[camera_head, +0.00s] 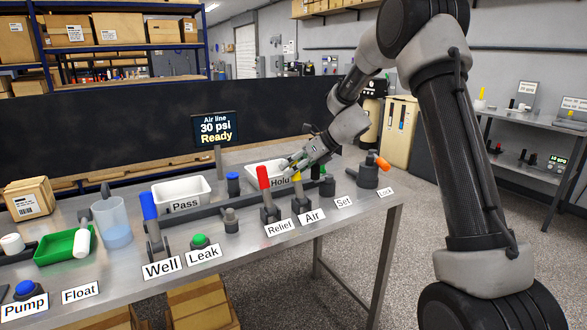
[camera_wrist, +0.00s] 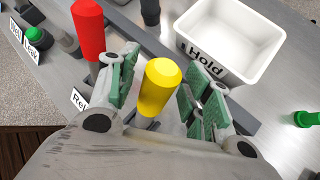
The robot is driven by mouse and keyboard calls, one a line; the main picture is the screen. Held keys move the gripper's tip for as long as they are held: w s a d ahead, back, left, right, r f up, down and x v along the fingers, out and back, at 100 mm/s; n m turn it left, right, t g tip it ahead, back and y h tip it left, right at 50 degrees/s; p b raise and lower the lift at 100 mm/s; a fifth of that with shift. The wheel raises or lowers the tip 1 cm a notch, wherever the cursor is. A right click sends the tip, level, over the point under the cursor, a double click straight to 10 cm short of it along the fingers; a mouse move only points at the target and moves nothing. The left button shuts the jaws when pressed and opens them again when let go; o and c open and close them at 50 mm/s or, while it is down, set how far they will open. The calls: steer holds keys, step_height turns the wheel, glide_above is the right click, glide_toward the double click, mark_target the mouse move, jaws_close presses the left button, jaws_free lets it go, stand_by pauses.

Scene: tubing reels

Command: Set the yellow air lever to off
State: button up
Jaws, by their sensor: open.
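The yellow air lever (camera_head: 297,177) stands behind the "Air" label (camera_head: 312,216) on the bench, next to the red relief lever (camera_head: 264,178). My gripper (camera_head: 290,165) is at the top of the yellow lever. In the wrist view, the yellow handle (camera_wrist: 159,86) is between the two green-padded fingers of my gripper (camera_wrist: 160,92), with a gap showing on both sides. The red handle (camera_wrist: 88,28) is just outside the left finger. The lower part of the yellow lever is hidden by my gripper in the wrist view.
A white "Hold" tray (camera_wrist: 231,38) is close beyond the right finger. A dark grey part with an orange handle (camera_head: 377,162) stands at the bench's right end. The blue "Well" lever (camera_head: 149,206) is further left. A display (camera_head: 215,128) reads "Air line 30 psi Ready".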

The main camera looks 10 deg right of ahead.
steer(key=v, duration=1.2)
steer(key=s+d+f+n+g+h, duration=0.25)
steer(key=s+d+f+n, duration=0.2)
steer(key=s+n, duration=0.65)
steer(key=s+d+r+n+h, duration=0.1)
steer(key=s+r+n+h, duration=0.1)
steer(key=s+n, duration=0.3)
steer(key=s+d+r+n+t+h, duration=0.1)
steer(key=s+n, duration=0.5)
steer(key=s, duration=0.7)
steer(key=s+d+r+n+t+h, duration=0.1)
steer(key=s+d+r+n+h, duration=0.2)
steer(key=s, duration=0.6)
steer(key=shift+s+d+r+n, duration=0.2)
steer(key=shift+r+n, duration=0.35)
steer(key=shift+n, duration=0.65)
